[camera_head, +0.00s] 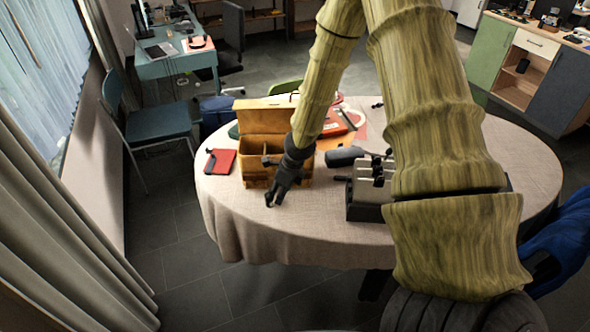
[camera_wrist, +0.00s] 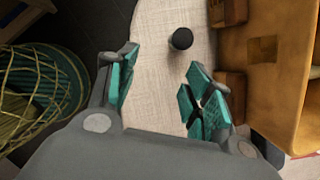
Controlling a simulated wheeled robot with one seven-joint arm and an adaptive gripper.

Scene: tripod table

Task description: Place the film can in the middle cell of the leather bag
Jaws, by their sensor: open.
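The film can is a small dark cylinder (camera_wrist: 180,38) on the pale tablecloth in the wrist view, just beyond my fingertips and apart from them. I cannot make it out in the head view. My gripper (camera_head: 275,197) is open and empty above the table's near left part; its two teal-padded fingers (camera_wrist: 162,72) are spread in the wrist view. The tan leather bag (camera_head: 247,172) stands with its flap raised, behind and left of my gripper. Its side (camera_wrist: 262,22) fills the right of the wrist view. My arm hides part of it, and its cells cannot be told apart.
A red notebook (camera_head: 220,162) lies left of the bag on the oval table (camera_head: 232,215). A dark box with slots (camera_head: 366,200) stands right of my gripper. A yellow wire basket-like thing (camera_wrist: 70,72) shows beyond the table edge.

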